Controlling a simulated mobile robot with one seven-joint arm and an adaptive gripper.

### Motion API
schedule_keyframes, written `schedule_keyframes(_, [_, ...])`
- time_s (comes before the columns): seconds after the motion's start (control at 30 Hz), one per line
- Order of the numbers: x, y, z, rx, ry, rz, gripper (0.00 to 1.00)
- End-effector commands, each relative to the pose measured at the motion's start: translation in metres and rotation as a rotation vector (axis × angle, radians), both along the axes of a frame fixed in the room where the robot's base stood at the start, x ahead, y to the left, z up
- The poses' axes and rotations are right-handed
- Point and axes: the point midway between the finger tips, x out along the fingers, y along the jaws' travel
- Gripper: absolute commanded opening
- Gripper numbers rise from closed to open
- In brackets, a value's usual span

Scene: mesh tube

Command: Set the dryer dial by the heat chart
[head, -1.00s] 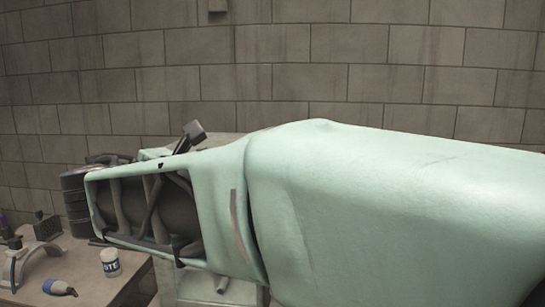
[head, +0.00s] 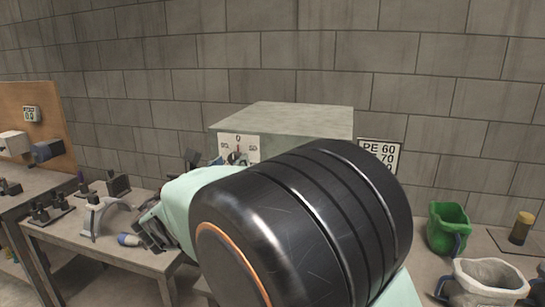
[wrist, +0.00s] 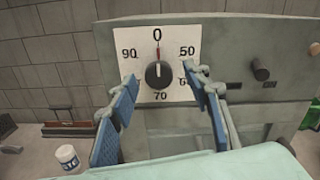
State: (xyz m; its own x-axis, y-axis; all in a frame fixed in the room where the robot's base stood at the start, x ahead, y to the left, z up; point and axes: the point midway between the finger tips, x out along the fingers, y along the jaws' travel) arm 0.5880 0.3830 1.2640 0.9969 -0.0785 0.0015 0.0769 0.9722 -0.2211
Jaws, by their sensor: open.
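The dryer (head: 290,117) is a grey-green box against the block wall. Its white dial plate (head: 247,143) is partly hidden by my arm in the head view. In the wrist view, the dark round dial (wrist: 158,75) sits on the plate (wrist: 140,38) with its pointer up at 0. The plate shows 50, 70 and 90, and a partly hidden 60 at right. My gripper (wrist: 160,82) is open, its blue fingers either side of the dial in the picture; I cannot tell whether they touch it. The heat chart (head: 385,148) reads "PE 60", then 70; the rest is hidden.
My arm covers the middle of the head view. A workbench (head: 140,262) with clamps and tools stands at left. A white labelled tub (wrist: 67,158) is low left in the wrist view.

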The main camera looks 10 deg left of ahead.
Motion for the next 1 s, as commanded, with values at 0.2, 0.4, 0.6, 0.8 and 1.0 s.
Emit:
schedule_keyframes(0.2, [0.023,-0.002,0.000,0.000,0.001,-0.001,0.44])
schedule_keyframes(0.4, [0.026,-0.002,-0.001,0.000,0.001,0.001,0.44])
schedule_keyframes(0.6, [0.026,-0.002,-0.001,0.000,0.001,0.001,0.36])
schedule_keyframes(0.8, [0.025,-0.002,-0.001,0.000,0.001,0.001,0.14])
schedule_keyframes(1.0, [0.025,-0.002,-0.001,0.002,0.001,0.000,0.02])
